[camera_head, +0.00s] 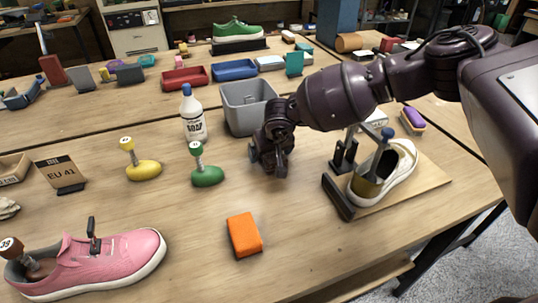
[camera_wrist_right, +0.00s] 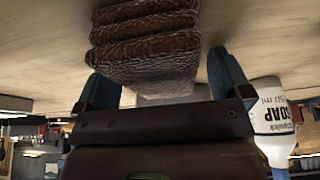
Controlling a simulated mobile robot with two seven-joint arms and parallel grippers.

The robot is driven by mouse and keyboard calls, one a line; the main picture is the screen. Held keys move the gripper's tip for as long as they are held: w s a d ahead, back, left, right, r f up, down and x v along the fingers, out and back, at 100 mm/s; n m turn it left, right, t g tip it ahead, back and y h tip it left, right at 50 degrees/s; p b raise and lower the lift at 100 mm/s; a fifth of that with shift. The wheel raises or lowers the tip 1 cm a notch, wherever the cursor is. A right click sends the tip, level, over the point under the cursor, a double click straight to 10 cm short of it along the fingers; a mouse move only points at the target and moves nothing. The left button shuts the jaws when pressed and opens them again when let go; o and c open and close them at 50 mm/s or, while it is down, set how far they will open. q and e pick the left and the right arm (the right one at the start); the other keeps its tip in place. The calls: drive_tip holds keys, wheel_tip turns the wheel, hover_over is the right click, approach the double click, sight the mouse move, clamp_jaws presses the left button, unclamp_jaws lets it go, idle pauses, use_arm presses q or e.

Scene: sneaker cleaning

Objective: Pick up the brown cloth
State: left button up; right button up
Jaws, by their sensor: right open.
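The brown cloth (camera_wrist_right: 148,45) shows in the right wrist view as a thick, ribbed, folded stack. I cannot make it out in the head view, where my right gripper and forearm cover that part of the table. My right gripper (camera_head: 268,162) is low over the table, in front of the grey bin. In the right wrist view its two blue-grey fingers (camera_wrist_right: 163,82) are apart, one on each side of the cloth's near end. I cannot tell whether they touch it. My left gripper is not in view.
The grey bin (camera_head: 248,108) and soap bottle (camera_head: 193,115) stand close behind my right gripper. A white sneaker (camera_head: 398,175) on a board is at right, under my arm.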

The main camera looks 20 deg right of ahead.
drive_tip(key=shift+r, duration=0.1)
drive_tip(key=shift+c, duration=0.8)
drive_tip(key=c, duration=0.9)
drive_tip(key=shift+o, duration=0.2)
drive_tip(key=shift+r, duration=0.15)
wheel_tip(320, 180, up, 8)
drive_tip(key=shift+r+p, duration=0.1)
drive_tip(key=shift+p, duration=0.6)
wheel_tip(320, 180, up, 12)
drive_tip(key=p, duration=0.1)
drive_tip(key=shift+f, duration=0.25)
